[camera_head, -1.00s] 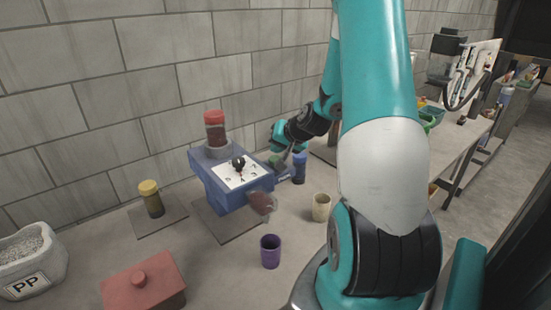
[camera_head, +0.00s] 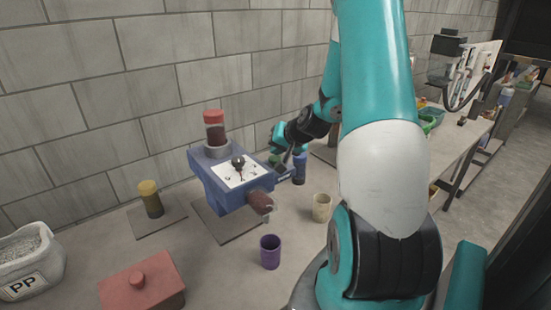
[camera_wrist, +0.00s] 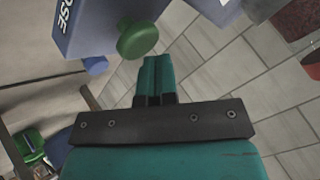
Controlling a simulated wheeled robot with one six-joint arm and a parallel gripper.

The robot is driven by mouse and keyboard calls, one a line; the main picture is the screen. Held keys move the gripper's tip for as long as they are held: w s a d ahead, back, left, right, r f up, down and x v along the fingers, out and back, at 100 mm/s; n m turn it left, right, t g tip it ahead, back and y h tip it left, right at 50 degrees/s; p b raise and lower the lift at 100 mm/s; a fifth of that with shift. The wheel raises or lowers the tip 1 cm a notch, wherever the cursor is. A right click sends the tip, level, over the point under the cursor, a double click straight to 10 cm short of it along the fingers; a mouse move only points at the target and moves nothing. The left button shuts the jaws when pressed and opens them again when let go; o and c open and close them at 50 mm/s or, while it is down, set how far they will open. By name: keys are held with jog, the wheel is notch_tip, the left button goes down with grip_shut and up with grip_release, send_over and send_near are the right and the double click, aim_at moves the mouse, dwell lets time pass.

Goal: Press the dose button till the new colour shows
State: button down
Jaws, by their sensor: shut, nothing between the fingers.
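The blue dosing machine (camera_head: 222,200) stands on the bench with a white dial plate and black knob (camera_head: 238,162) on top. Its green round dose button (camera_wrist: 137,39) sticks out of the side marked "OSE" in the wrist view. My gripper (camera_wrist: 156,60) is shut and empty, its tips close beside the button; I cannot tell whether they touch. In the head view my gripper (camera_head: 287,164) is at the machine's right side, partly hidden. A mesh tube (camera_head: 260,203) at the machine's front shows dark red-brown. A red-capped jar (camera_head: 215,130) stands on the machine.
A purple cup (camera_head: 270,252) and a cream cup (camera_head: 321,208) stand in front. A yellow-capped jar (camera_head: 150,200), red lidded box (camera_head: 143,287) and PP tub (camera_head: 28,265) are at left. The brick wall is close behind.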

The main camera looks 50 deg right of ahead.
aim_at(277, 157)
jog(key=shift+f+b, duration=0.7)
jog(key=shift+f, duration=0.1)
dwell(0.5)
jog(key=shift+r, duration=0.1)
jog(key=shift+r+p, duration=0.9)
jog(key=shift+r, duration=0.25)
jog(key=shift+r, duration=0.1)
notch_tip(277, 157, up, 5)
jog(key=p, duration=0.3)
jog(key=shift+p, duration=0.4)
